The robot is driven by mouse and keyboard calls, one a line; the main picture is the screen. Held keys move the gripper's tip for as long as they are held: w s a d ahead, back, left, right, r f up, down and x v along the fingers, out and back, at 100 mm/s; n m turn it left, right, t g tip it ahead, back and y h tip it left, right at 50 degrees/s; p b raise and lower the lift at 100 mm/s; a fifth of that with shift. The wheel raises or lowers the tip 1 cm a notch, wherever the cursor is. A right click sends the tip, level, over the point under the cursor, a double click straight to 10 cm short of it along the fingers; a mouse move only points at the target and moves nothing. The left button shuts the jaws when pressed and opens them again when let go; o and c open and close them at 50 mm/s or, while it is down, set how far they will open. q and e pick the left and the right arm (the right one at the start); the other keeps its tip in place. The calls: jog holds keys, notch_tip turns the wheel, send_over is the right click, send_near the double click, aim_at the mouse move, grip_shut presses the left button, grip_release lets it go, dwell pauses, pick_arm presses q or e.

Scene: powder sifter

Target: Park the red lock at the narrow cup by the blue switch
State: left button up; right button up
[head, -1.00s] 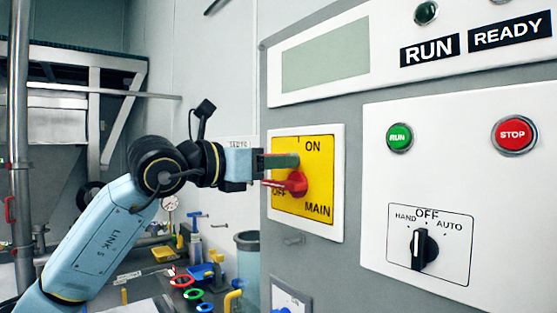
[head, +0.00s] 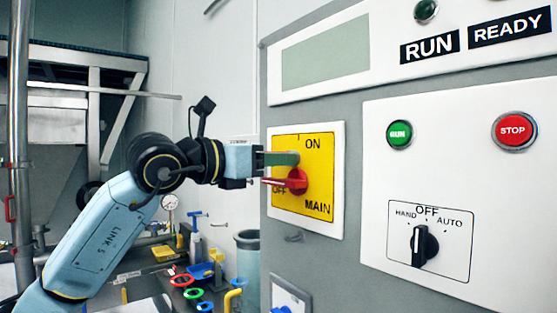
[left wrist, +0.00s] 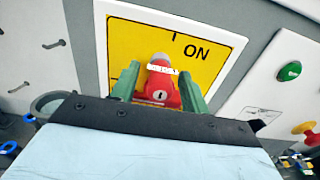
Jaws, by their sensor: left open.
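A red piece (left wrist: 163,93) with a pale label and a keyhole-like mark sits at the yellow ON/OFF MAIN plate (left wrist: 120,42). I cannot tell whether it is the lock or the switch's own handle. In the head view, a red handle-shaped part (head: 297,181) points left from the plate. My left gripper (head: 281,166) is at the plate. It is open, with its green fingers on either side of the red piece in the left wrist view. A blue part (head: 282,309) shows at the head view's bottom edge, cut off. My right gripper is not in view.
A blue-grey cylindrical cup (head: 248,265) stands left of the cabinet. Red (head: 181,280), green (head: 193,294) and blue rings, with yellow and blue items, crowd the bench at lower left. The cabinet front carries a RUN button (head: 399,133), a STOP button (head: 515,130) and a HAND/AUTO selector (head: 424,245).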

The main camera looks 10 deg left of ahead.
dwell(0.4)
pick_arm(q)
grip_shut()
dwell(0.4)
jog(key=shift+s+b, duration=0.1)
jog(key=shift+b, duration=0.2)
jog(key=shift+s+a, duration=0.1)
jog(key=shift+a, duration=0.05)
jog(key=shift+b+v, duration=0.65)
jog(key=shift+v, duration=0.4)
jog(key=shift+b+v, duration=0.85)
jog(key=shift+v, duration=0.9)
